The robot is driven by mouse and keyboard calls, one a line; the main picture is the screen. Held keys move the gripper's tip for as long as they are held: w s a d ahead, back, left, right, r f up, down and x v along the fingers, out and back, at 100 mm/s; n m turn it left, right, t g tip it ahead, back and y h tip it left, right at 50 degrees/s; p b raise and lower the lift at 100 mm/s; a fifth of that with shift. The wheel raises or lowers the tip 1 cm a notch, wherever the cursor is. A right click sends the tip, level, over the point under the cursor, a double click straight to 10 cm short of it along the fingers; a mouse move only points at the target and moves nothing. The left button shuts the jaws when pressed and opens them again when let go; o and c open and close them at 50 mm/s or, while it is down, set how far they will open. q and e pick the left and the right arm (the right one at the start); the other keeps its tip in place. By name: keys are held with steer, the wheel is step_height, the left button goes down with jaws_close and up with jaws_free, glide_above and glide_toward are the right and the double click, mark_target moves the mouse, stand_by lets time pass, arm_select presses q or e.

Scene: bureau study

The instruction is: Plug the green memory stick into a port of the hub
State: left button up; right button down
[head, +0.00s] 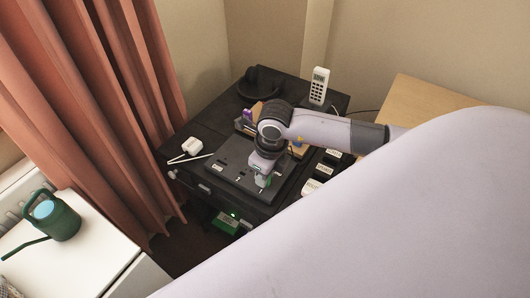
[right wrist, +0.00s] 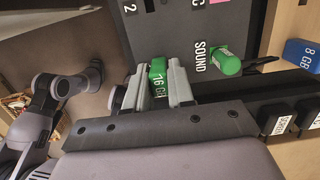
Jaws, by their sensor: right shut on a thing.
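The hub is a dark grey panel with labelled ports on the black desk; it shows in the head view (head: 228,166) and fills the upper part of the right wrist view (right wrist: 175,28). My right gripper (head: 263,178) is over the hub's right front part. In the right wrist view my right gripper (right wrist: 158,84) is shut on the green memory stick (right wrist: 157,70), labelled 16 GB. The stick's far end is at the hub's face; I cannot tell whether it is in a port.
A green plug (right wrist: 227,62) stands at the hub's SOUND label, beside the stick. A blue 8 GB stick (right wrist: 300,54) and black labelled blocks (right wrist: 277,124) lie to the right. A white phone (head: 319,86) and white adapter (head: 191,146) are on the desk.

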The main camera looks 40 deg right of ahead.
arm_select(q)
steer(key=shift+f+b, duration=0.35)
arm_select(e)
steer(key=shift+f, duration=0.4)
steer(key=c, duration=0.9)
jaws_free()
steer(key=r, duration=0.6)
steer(key=shift+s+d+r, duration=0.15)
steer(key=shift+s+d, duration=0.05)
steer(key=shift+s, duration=0.15)
steer(key=shift+r, duration=0.45)
arm_select(q)
steer(key=shift+w+d+r, duration=0.1)
steer(key=shift+d+r, duration=0.05)
steer(key=shift+r, duration=0.25)
arm_select(e)
steer(key=shift+s, duration=0.15)
